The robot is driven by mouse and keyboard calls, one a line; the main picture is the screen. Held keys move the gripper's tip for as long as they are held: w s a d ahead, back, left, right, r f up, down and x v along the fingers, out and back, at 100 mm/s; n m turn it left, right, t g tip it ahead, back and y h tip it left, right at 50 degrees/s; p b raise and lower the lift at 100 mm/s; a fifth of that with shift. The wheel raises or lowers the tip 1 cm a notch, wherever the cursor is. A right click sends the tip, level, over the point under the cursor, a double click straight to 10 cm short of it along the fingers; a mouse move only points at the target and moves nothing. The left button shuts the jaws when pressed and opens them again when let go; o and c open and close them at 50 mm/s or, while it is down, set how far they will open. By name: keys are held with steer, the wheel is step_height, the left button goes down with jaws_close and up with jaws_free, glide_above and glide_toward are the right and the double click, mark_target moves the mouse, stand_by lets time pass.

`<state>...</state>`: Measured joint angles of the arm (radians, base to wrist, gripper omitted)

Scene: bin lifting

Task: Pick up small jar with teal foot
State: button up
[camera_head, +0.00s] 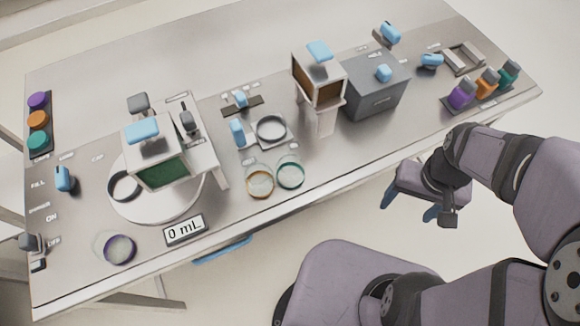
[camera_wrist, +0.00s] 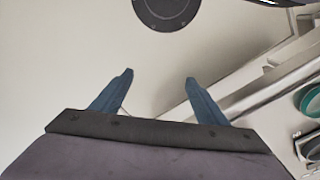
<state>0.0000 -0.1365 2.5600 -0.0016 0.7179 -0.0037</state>
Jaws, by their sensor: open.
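The small jar with teal foot (camera_head: 290,176) stands on the table near its front edge, a clear glass with a teal ring. A similar jar with an orange foot (camera_head: 260,184) is close on its left. In the wrist view a teal ring (camera_wrist: 311,98) shows at the right edge, partly cut off. My gripper (camera_head: 408,207) is off the table's front edge, to the right of the jar and well apart from it. Its blue fingers (camera_wrist: 159,80) are spread in the wrist view with nothing between them.
A jar with a purple foot (camera_head: 120,249) stands at the front left. A ring stand (camera_head: 271,130) and a brown-fronted dispenser (camera_head: 318,80) stand behind the teal jar. A grey box (camera_head: 372,88) is further right. Table surface (camera_head: 370,135) right of the teal jar is clear.

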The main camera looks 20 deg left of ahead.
step_height(320, 180, up, 12)
steer(key=m+p, duration=0.3)
steer(key=p, duration=0.6)
glide_above(290, 163)
steer(key=shift+s+r, duration=0.1)
steer(key=shift+r, duration=0.1)
steer(key=shift+f+p, duration=0.85)
steer(key=shift+f, duration=2.85)
steer(key=c, duration=1.2)
